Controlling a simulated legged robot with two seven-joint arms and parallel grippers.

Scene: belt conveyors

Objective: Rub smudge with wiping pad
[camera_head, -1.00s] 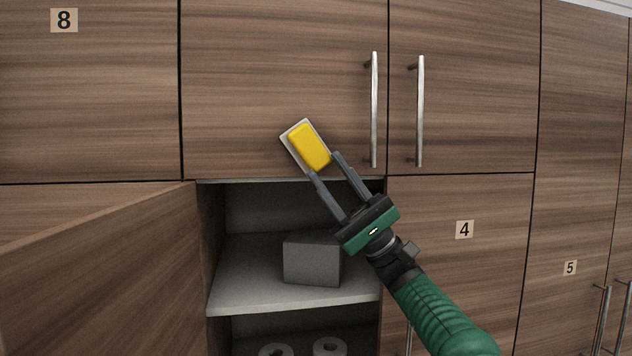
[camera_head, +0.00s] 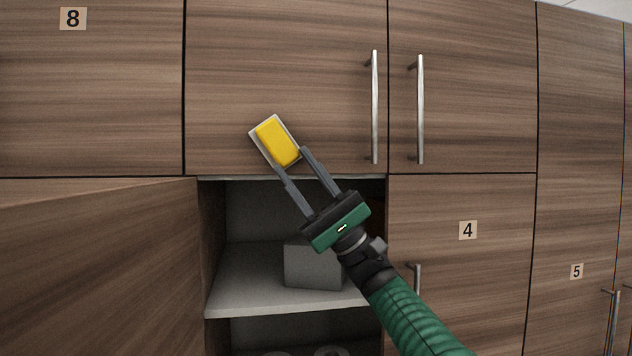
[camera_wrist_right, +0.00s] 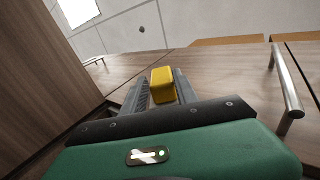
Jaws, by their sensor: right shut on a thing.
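The wiping pad (camera_head: 277,141) is a yellow block on a pale flat base. My right gripper (camera_head: 292,162) is shut on it and holds it in front of the lower part of the upper middle cabinet door, tilted. In the right wrist view the yellow pad (camera_wrist_right: 162,84) sits between the fingers of the right gripper (camera_wrist_right: 162,90). I cannot tell whether the pad touches the door. No smudge can be made out; the pad hides part of the door. My left gripper is not in view.
An open cabinet door (camera_head: 95,265) stands at the lower left. Below the pad is an open compartment with a grey box (camera_head: 312,266) on its shelf (camera_head: 240,285). Metal handles (camera_head: 375,110) stick out to the right of the pad.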

